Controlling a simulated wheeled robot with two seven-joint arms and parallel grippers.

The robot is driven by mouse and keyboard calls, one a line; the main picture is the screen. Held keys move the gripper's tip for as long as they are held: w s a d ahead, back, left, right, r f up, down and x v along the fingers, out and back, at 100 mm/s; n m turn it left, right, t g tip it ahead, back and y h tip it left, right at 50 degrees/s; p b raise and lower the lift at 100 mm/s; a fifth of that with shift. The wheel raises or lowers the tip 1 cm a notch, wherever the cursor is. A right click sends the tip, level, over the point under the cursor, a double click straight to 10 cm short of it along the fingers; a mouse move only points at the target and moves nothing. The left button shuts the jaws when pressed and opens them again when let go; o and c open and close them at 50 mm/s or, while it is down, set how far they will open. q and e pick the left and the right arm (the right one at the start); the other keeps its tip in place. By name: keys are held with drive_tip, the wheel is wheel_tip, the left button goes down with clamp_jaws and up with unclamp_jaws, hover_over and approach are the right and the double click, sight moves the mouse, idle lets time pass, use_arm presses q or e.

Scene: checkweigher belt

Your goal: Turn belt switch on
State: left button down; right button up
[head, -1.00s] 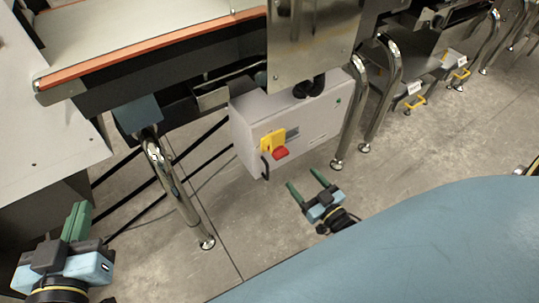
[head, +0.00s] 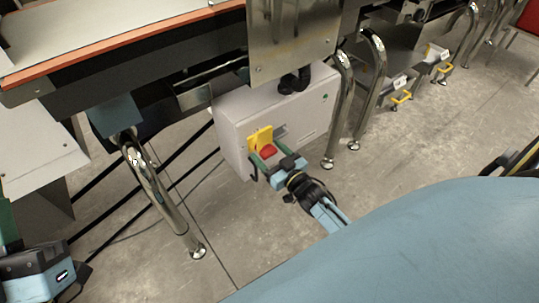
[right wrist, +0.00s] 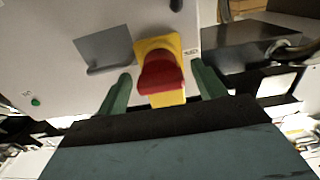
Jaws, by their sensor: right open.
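The belt switch is a red knob (head: 268,152) on a yellow plate (head: 259,138), set on the front of a light grey control box (head: 235,113) under the conveyor. My right gripper (head: 266,158) is at the switch, its green fingers pointing at the box. In the right wrist view the red knob (right wrist: 161,74) lies between the two open fingers (right wrist: 161,88), with the yellow plate (right wrist: 152,46) behind it. I cannot tell whether a finger touches the knob. My left gripper (head: 10,235) is partly cut off at the left edge; its fingertips are not clearly seen.
The conveyor belt (head: 110,28) with an orange edge runs above the box. A chrome leg (head: 160,195) stands to the left of the box and a bent chrome tube (head: 375,85) to its right. The grey floor (head: 250,225) in front is clear.

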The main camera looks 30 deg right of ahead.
drive_tip(key=shift+w, duration=0.1)
drive_tip(key=shift+c, duration=0.4)
drive_tip(key=c, duration=1.3)
